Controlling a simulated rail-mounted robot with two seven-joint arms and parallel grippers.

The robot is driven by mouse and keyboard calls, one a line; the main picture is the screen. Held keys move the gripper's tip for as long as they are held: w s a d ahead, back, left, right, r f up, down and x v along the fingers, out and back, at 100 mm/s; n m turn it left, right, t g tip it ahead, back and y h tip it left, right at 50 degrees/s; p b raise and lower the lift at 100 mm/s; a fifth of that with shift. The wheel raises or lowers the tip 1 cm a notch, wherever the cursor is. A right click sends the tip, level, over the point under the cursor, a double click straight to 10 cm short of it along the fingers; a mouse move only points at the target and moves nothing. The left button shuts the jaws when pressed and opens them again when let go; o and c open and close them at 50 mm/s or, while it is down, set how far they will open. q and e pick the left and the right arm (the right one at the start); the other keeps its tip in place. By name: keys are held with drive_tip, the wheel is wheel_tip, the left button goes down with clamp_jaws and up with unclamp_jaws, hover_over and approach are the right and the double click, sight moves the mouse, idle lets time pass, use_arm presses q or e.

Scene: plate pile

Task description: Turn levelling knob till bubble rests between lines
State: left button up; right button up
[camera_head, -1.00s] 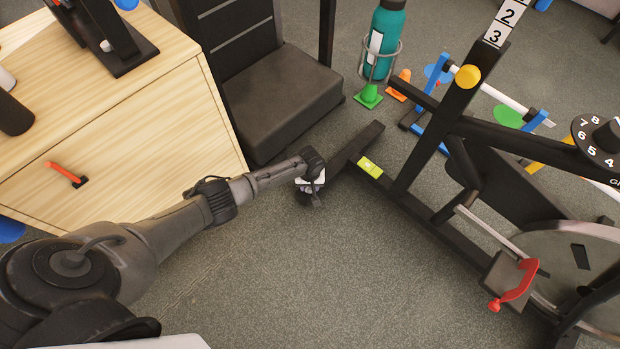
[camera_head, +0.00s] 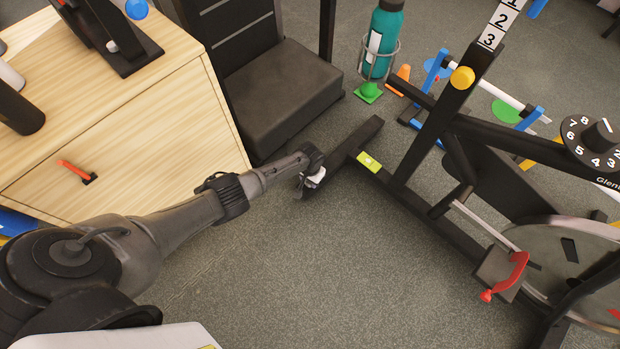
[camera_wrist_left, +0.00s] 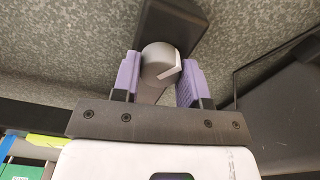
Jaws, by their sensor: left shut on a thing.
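The levelling knob (camera_wrist_left: 155,60) is a grey round cap with a white pointer mark, at the end of the exercise bike's black foot bar (camera_head: 360,139). My left gripper (camera_wrist_left: 161,76) is shut on it, with a purple pad on each side in the left wrist view. In the head view my left gripper (camera_head: 306,187) is at the near end of the foot bar and hides the knob. The yellow-green bubble level (camera_head: 369,162) sits on the bike's frame just right of the foot bar. Its bubble and lines are too small to read. My right gripper is not in view.
A wooden drawer cabinet (camera_head: 120,130) stands left, with a black padded bench (camera_head: 270,105) behind. A teal bottle (camera_head: 383,40) and small cones stand at the back. The bike's flywheel (camera_head: 570,260) and red pedal (camera_head: 512,277) are at right. The grey floor in front is clear.

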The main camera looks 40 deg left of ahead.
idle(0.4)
use_arm(q)
drive_tip(key=o, duration=0.9)
drive_tip(key=shift+o, duration=0.2)
drive_tip(key=shift+r, duration=0.3)
wheel_tip(320, 180, up, 13)
drive_tip(key=p, duration=0.9)
